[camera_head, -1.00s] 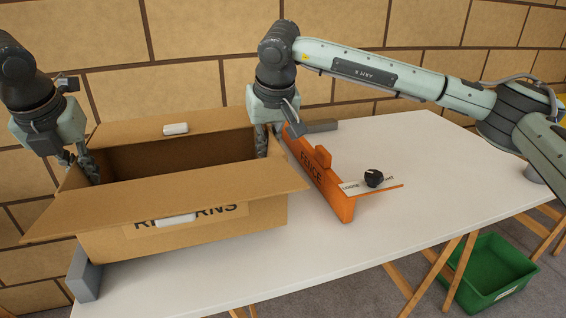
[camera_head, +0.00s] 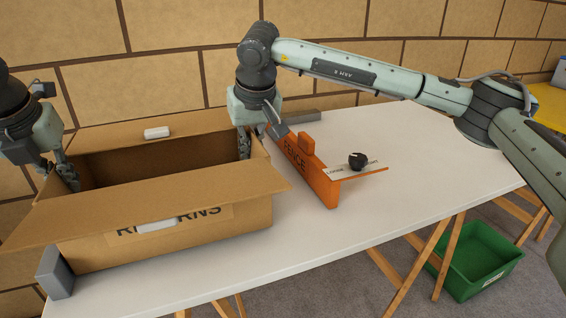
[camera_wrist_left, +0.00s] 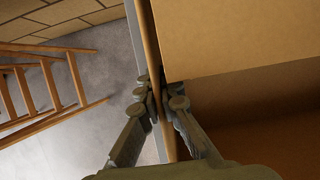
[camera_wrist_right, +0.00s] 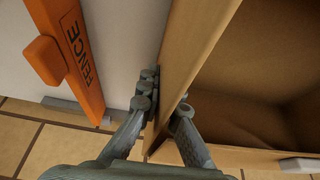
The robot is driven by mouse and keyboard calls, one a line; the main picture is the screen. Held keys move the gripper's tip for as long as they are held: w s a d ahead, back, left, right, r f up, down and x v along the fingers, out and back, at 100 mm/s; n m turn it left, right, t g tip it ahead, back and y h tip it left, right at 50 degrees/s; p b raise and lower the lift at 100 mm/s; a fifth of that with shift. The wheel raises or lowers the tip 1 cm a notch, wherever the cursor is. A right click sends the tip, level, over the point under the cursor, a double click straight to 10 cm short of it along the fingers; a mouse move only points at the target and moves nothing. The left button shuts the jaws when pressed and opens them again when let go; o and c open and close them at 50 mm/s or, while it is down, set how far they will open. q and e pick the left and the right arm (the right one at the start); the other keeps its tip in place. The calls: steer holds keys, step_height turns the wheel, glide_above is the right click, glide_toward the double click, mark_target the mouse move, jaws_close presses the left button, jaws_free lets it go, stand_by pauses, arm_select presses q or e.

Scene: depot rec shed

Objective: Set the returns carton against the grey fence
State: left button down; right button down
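The returns carton (camera_head: 110,255), an open cardboard box with a RETURNS label, is on or just above the white table; its underside clearance cannot be told. A grey fence (camera_head: 55,272) shows its front end at the carton's front left corner. In the left wrist view a grey strip (camera_wrist_left: 134,35) runs close along the carton's left wall; contact is unclear. My left gripper (camera_wrist_left: 168,98) has its fingers closed either side of the left wall (camera_wrist_left: 151,40). My right gripper (camera_wrist_right: 165,100) grips the right wall (camera_wrist_right: 190,50) likewise, one finger inside and one outside.
A grey bar (camera_head: 305,117) lies at the table's back. The table's right part (camera_head: 440,170) is clear. A green crate (camera_head: 480,260) is on the floor.

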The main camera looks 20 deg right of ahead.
mark_target(252, 132)
arm_select(q)
steer(key=shift+a+f+b, duration=0.1)
steer(key=shift+f+b, duration=0.2)
steer(key=shift+f, duration=0.3)
arm_select(e)
steer(key=shift+d+f, duration=0.1)
steer(key=shift+f, duration=0.5)
arm_select(q)
steer(key=c, duration=1.7)
jaws_free()
arm_select(e)
steer(key=c, duration=1.7)
jaws_free()
arm_select(q)
steer(key=v, duration=1.2)
arm_select(e)
steer(key=shift+r, duration=0.15)
steer(key=v, duration=1.2)
arm_select(q)
steer(key=shift+s, duration=0.15)
arm_select(e)
steer(key=shift+s, duration=0.1)
